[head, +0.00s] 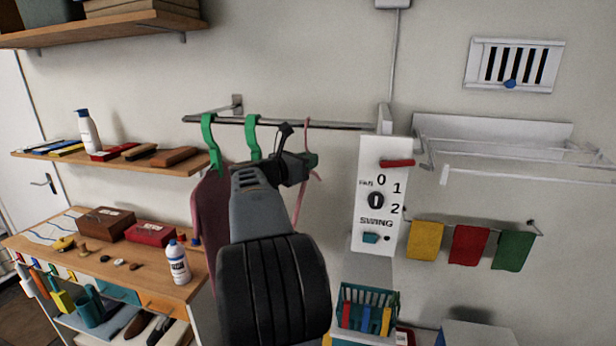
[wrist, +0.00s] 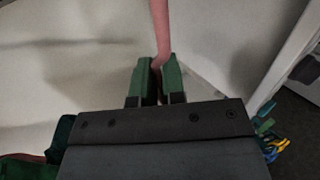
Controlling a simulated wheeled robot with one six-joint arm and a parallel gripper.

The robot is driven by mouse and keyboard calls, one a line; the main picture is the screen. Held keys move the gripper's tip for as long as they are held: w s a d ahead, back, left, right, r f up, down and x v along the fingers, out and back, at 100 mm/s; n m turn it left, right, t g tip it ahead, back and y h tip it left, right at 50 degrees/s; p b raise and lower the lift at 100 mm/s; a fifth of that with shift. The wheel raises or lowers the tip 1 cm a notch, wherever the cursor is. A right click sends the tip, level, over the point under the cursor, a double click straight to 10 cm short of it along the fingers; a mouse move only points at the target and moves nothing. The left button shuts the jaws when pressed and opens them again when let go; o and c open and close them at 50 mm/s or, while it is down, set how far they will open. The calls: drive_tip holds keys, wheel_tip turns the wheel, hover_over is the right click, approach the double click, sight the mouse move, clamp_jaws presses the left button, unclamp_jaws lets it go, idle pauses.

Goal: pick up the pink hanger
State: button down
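The pink hanger (head: 307,136) is at the right part of the wall rail (head: 340,126), its hook up at the bar; its lower part shows below my gripper. My gripper (head: 312,160) reaches up to it, with green fingertips at the hanger's neck just under the rail. In the wrist view, the pink hanger (wrist: 161,28) runs down between the green fingertips (wrist: 157,75). They are close together and appear shut on it. My arm hides much of the hanger's lower body.
A white switch panel (head: 376,220) stands close on the right. A wooden shelf (head: 120,160) is at left.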

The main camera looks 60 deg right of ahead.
drive_tip(key=shift+f, duration=0.3)
